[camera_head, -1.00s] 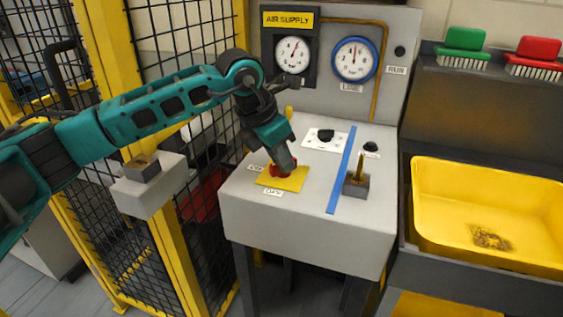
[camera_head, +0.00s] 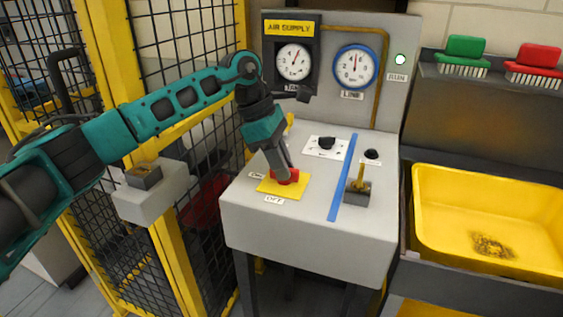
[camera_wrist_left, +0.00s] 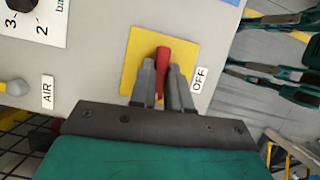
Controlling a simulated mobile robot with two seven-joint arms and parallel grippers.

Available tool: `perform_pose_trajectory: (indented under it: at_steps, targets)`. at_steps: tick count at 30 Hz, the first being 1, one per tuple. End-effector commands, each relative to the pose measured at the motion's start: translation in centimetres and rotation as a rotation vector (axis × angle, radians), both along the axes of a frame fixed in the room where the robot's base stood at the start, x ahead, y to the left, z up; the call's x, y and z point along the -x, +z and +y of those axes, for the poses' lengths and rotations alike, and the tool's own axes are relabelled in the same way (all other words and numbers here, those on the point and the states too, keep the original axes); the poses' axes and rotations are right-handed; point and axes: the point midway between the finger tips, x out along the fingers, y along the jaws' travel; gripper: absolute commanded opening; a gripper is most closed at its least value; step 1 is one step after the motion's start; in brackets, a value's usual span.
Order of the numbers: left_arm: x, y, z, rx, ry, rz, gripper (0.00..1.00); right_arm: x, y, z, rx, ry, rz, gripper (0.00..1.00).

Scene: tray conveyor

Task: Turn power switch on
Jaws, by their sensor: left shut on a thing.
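The power switch is a red handle (camera_head: 287,176) on a yellow square plate (camera_head: 294,186) on the grey console top. An OFF label (camera_head: 274,199) lies at the plate's front edge, and a small label (camera_head: 257,175), seemingly ON, at its left. My left gripper (camera_head: 285,173) reaches down from above and is shut on the red handle. In the left wrist view the handle (camera_wrist_left: 162,62) shows between the two fingers, in line with them; the gripper hides the plate's near side. The round lamp (camera_head: 400,59) on the back panel is lit pale green-white. My right gripper is not seen.
The console carries a blue strip (camera_head: 343,180), a black knob (camera_head: 326,143), a black button (camera_head: 371,154) and a brass lever (camera_head: 360,178). Two gauges stand behind. A yellow mesh fence (camera_head: 169,200) is left, a yellow bin (camera_head: 490,215) right.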

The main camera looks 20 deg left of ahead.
Motion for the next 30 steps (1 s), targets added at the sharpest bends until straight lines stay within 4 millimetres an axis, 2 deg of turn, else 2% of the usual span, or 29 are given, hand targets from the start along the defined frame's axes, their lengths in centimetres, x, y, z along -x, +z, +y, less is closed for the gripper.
perform_pose_trajectory:
  at_steps: [9,23,24,30]
  targets:
    - [-0.12,0.11,0.03,-0.001,-0.086,-0.002,0.00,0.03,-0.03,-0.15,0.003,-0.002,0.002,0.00]
    - [-0.11,0.10,0.02,-0.002,-0.098,-0.004,0.00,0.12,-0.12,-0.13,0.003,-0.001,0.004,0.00]
    - [-0.11,0.10,0.02,-0.002,-0.098,-0.004,0.21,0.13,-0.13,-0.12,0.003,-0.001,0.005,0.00]
    - [-0.09,0.05,0.01,-0.001,-0.097,-0.002,0.40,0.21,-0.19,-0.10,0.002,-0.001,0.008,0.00]
